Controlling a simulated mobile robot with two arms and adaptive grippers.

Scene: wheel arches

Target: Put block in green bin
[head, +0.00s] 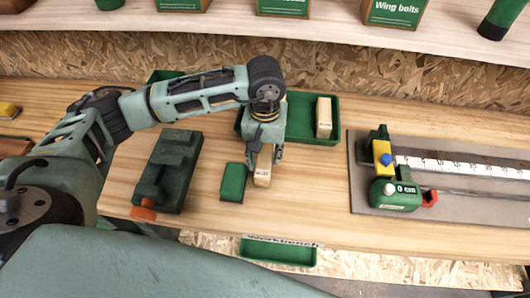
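A light wooden block (263,177) lies on the wooden workbench, below my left gripper (264,156) in the head view. The gripper points down with one finger on each side of the block's upper part. I cannot tell whether the fingers touch it. The green bin (334,139) is a shallow tray just behind and right of the gripper, partly hidden by my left arm. Another wooden block (324,117) stands in its right part. My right gripper is not in view.
A green block (233,182) lies close left of the gripper. A dark green vise-like tool (170,172) is farther left. A grey board (362,195) with a ruler and green measuring device (396,195) lies right. A shelf (330,30) runs along the back.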

